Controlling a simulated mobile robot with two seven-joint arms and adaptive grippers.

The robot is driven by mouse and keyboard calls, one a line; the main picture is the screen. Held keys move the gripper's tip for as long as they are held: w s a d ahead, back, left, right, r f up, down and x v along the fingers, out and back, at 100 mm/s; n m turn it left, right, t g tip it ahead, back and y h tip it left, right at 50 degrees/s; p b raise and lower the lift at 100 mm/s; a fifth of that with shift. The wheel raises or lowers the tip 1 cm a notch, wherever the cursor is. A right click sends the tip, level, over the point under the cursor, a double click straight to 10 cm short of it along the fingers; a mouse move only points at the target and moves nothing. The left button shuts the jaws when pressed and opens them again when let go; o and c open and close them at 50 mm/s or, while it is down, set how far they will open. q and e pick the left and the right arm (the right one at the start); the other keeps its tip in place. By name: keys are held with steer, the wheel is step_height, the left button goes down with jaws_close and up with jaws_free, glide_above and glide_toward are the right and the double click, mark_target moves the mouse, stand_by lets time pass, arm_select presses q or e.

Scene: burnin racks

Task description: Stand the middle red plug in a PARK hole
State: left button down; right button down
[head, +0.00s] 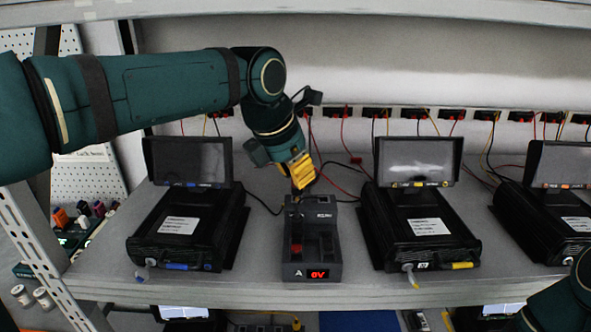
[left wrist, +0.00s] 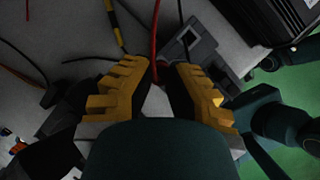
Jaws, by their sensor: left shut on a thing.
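My left gripper (head: 298,176), with yellow fingers, points down just above the back of the dark tester box (head: 331,262). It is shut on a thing. In the left wrist view a red lead (left wrist: 154,40) runs down between the fingers (left wrist: 160,80), so I take this to be the red plug; its body is mostly hidden. The box has small white lettering at its back right, too small to read surely, and a red display (head: 318,273) reading 0V. A small red part (head: 296,248) shows on its top. The holes under the gripper are hidden. My right gripper is out of view.
Black units with screens stand left (head: 186,225) and right (head: 423,228) of the box, another (head: 560,205) at far right. Red, black and yellow leads hang from sockets (head: 376,113) along the back. The bare shelf front edge (head: 270,288) is clear.

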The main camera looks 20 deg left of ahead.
arm_select(q)
steer(key=shift+f+b, duration=0.3)
steer(key=shift+f, duration=0.3)
stand_by(0.6)
steer(key=c, duration=0.5)
jaws_free()
